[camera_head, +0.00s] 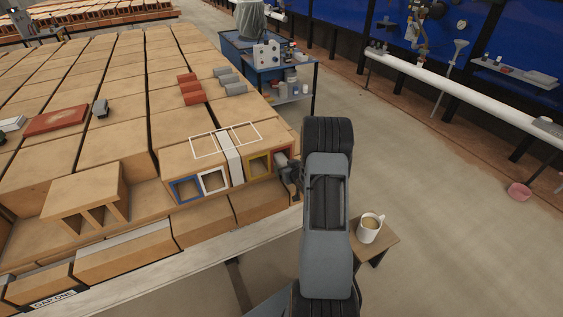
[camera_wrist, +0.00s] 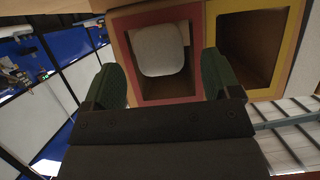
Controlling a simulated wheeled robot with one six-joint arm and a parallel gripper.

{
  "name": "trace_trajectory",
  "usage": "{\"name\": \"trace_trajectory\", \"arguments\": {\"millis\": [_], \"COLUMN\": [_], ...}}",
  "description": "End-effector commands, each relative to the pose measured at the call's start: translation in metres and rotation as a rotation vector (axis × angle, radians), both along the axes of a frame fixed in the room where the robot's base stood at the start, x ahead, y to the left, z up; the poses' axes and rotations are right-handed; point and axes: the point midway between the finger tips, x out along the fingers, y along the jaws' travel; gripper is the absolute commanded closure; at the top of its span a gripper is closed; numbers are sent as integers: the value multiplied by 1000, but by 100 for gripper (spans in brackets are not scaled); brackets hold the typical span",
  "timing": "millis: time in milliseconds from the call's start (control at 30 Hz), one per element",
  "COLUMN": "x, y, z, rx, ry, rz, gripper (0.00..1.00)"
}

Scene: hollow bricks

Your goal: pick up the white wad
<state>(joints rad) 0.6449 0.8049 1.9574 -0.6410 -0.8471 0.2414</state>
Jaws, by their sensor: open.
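The white wad (camera_wrist: 159,50) is a pale rounded block inside the red-framed opening (camera_wrist: 166,99) of a hollow brick in the wrist view. My gripper (camera_wrist: 163,78) is open and empty, with one dark finger on each side of the wad in the picture. The fingers are in front of the opening; their exact depth relative to the wad cannot be told. In the head view my gripper (camera_head: 289,172) is at the red-framed opening (camera_head: 280,158) at the right end of the brick row.
A yellow-framed opening (camera_head: 259,166) adjoins the red one, with white (camera_head: 213,181) and blue (camera_head: 186,189) ones further left. Stacked bricks fill the left. A mug (camera_head: 370,227) stands on a small stand (camera_head: 384,244) right of my arm. Open floor lies further right.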

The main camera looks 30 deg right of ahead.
Motion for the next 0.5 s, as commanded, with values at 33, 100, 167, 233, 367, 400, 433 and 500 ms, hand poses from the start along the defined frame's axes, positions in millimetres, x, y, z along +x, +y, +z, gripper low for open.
{"name": "trace_trajectory", "arguments": {"millis": [33, 100, 167, 233, 367, 400, 433, 500], "x": [4, 8, 10, 11, 11, 11, 11, 11], "y": [0, -1, -2, -2, -2, -2, -2, -2], "z": [-2, -4, -4, -5, -5, -5, -5, -5], "rx": [1, 0, 0, 0, 1, 1, 1, 0], "ry": [1, 1, 0, 1, 1, 1, 1, 1], "rz": [1, 0, 0, -1, -1, -1, -1, -1], "gripper": [17, 17, 17, 17, 17, 18, 21, 28]}}
